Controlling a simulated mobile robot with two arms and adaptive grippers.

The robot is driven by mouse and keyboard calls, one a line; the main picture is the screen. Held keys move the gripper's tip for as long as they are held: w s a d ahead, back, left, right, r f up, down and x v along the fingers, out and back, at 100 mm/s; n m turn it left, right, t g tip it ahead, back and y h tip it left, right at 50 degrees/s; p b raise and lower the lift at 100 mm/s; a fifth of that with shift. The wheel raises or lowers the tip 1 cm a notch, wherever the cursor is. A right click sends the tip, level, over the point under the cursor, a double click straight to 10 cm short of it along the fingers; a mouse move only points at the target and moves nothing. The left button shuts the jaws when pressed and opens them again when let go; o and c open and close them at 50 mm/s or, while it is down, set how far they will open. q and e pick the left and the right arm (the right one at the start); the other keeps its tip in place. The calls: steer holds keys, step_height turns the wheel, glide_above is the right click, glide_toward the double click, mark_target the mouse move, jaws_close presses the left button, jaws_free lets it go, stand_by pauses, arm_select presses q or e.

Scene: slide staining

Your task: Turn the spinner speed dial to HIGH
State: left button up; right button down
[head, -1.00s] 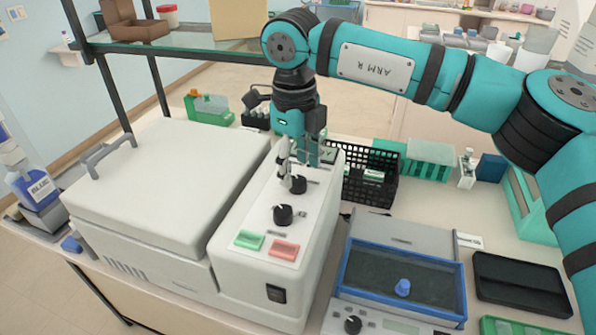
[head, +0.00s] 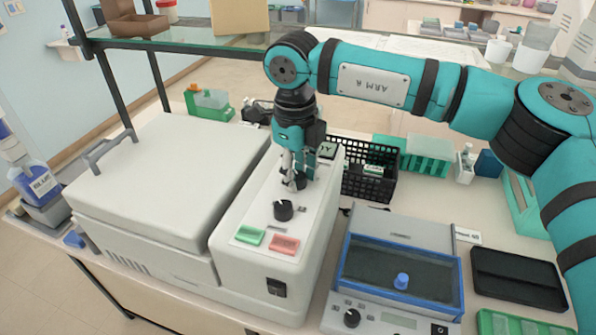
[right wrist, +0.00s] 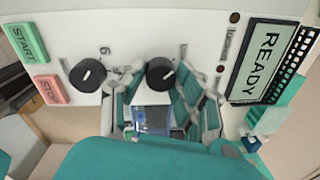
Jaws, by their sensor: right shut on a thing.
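The white spinner (head: 165,180) stands on the bench with its lid down. Its sloping front panel (head: 258,212) carries two black dials. My right gripper (head: 292,182) points down at the far dial (head: 299,179), nearer the display. In the right wrist view this dial (right wrist: 160,73) sits between the fingers (right wrist: 160,88), and the gripper is shut on it. The near dial (head: 283,210) is free; it also shows in the right wrist view (right wrist: 87,74). The dial markings are too small to read. My left gripper is not in view.
The panel has a green START button (head: 249,235), a red STOP button (head: 285,244) and a display reading READY (right wrist: 262,62). A black basket (head: 372,187) stands behind the panel. A blue-framed device (head: 400,270) stands to the right, beside a black tray (head: 518,281).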

steer(key=shift+f+m+b, duration=0.2)
steer(key=shift+m+b, duration=1.4)
steer(key=shift+b, duration=0.25)
steer(key=m+b, duration=0.2)
steer(key=m, duration=0.1)
steer(key=shift+m+b, duration=0.3)
steer(key=shift+b, duration=0.05)
steer(key=m+b, duration=0.2)
steer(key=m, duration=0.2)
steer(key=shift+r+g, duration=0.1)
steer(key=shift+g, duration=0.2)
steer(key=m+b, duration=0.2)
steer(key=m, duration=0.3)
steer(key=shift+a+r, duration=0.1)
steer(key=c, duration=0.9)
jaws_free()
steer(key=shift+c, duration=0.2)
